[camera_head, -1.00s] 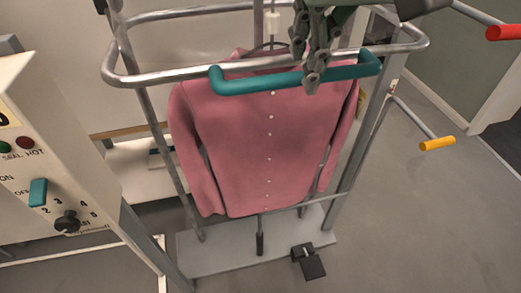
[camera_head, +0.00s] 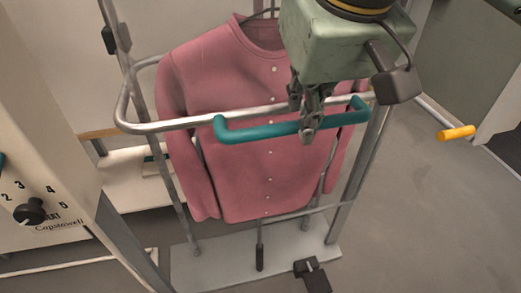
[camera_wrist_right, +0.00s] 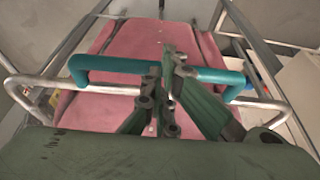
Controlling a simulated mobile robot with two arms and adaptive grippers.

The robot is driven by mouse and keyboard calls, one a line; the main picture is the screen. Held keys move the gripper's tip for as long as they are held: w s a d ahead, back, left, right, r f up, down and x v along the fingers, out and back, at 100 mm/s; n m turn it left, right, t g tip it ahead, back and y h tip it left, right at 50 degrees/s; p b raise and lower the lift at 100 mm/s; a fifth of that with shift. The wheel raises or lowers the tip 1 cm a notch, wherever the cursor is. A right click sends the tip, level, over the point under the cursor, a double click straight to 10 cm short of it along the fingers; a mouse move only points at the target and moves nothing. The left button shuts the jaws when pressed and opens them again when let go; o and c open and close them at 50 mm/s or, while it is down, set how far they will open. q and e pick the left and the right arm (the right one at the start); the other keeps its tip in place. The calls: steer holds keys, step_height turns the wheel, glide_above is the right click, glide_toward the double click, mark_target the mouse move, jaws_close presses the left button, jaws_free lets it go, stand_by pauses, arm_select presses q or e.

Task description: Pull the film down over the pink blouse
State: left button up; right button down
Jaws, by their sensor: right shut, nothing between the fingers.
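The pink blouse (camera_head: 225,75) hangs upright on a hanger, with white buttons down its front. A metal hoop frame (camera_head: 165,124) with a teal handle (camera_head: 250,133) crosses the blouse at chest height. My right gripper (camera_head: 308,118) is at the right half of the handle, with its fingers shut and nothing held between them. In the right wrist view the fingers (camera_wrist_right: 165,85) cross the teal handle (camera_wrist_right: 105,65), with the pink blouse (camera_wrist_right: 125,40) behind. I cannot make out any clear film in these views. My left gripper is not in view.
A cream control panel (camera_head: 40,190) with a black knob (camera_head: 30,211) stands at the left. The rail stands on a grey base plate (camera_head: 215,263) with a black pedal (camera_head: 312,275) at its front. A yellow-ended bar (camera_head: 456,133) is at the right.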

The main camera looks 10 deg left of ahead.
step_height(320, 180, down, 10)
steer(key=b, duration=0.6)
